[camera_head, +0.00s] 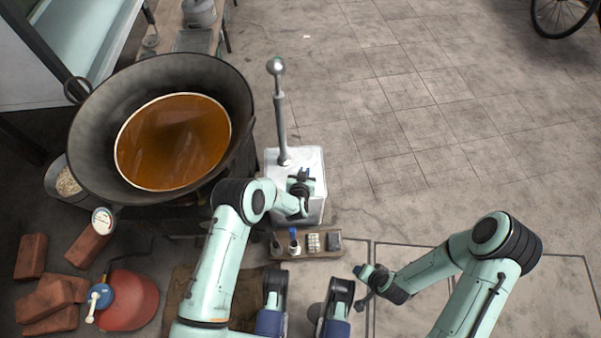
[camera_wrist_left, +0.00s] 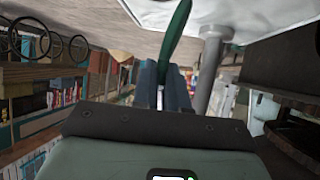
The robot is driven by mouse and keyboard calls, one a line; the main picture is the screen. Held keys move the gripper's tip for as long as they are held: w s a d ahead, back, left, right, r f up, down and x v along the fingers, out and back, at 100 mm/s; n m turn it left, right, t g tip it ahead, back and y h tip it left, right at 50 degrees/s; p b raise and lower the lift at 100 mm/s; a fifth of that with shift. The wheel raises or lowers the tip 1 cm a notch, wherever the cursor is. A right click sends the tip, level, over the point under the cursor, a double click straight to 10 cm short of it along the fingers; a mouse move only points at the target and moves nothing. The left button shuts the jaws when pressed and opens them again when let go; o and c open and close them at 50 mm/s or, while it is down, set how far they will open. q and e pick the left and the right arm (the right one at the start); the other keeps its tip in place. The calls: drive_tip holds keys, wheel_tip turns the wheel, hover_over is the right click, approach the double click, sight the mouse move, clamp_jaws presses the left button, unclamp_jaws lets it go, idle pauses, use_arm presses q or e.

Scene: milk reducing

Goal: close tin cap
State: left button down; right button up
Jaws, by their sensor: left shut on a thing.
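A white, box-shaped tin (camera_head: 313,211) stands on the floor right of the wok. A grey metal rod (camera_head: 281,125) with a ball on top rises from its far part. My left gripper (camera_head: 303,177) is over the tin, in front of the rod. In the left wrist view its fingers (camera_wrist_left: 163,88) are shut on a slim green piece (camera_wrist_left: 177,30) beside the white surface (camera_wrist_left: 180,12) and the grey rod (camera_wrist_left: 208,75). I cannot tell whether the green piece belongs to the cap. My right gripper (camera_head: 363,274) is low and well away from the tin; its jaws are too small to judge.
A big black wok (camera_head: 90,135) of brown liquid stands left of the tin. A low board (camera_head: 327,253) with small items lies in front of it. Bricks (camera_head: 50,305) and a red round container (camera_head: 135,302) are at lower left.

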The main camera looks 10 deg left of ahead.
use_arm(q)
drive_tip(key=shift+w+r, duration=0.1)
drive_tip(key=shift+w, duration=0.1)
idle(0.4)
drive_tip(key=c, duration=1.2)
unclamp_jaws()
drive_tip(key=shift+d, duration=0.1)
drive_tip(key=shift+o, duration=0.2)
drive_tip(key=shift+s, duration=0.15)
drive_tip(key=p+v, duration=0.4)
drive_tip(key=v, duration=0.9)
use_arm(e)
drive_tip(key=s+a+r+g+y, duration=0.1)
drive_tip(key=s+a+r+g, duration=0.1)
drive_tip(key=s, duration=0.4)
drive_tip(key=shift+s+a+r+n, duration=0.3)
drive_tip(key=shift+a+r, duration=0.4)
drive_tip(key=shift+r, duration=0.7)
use_arm(q)
drive_tip(key=shift+d, duration=0.1)
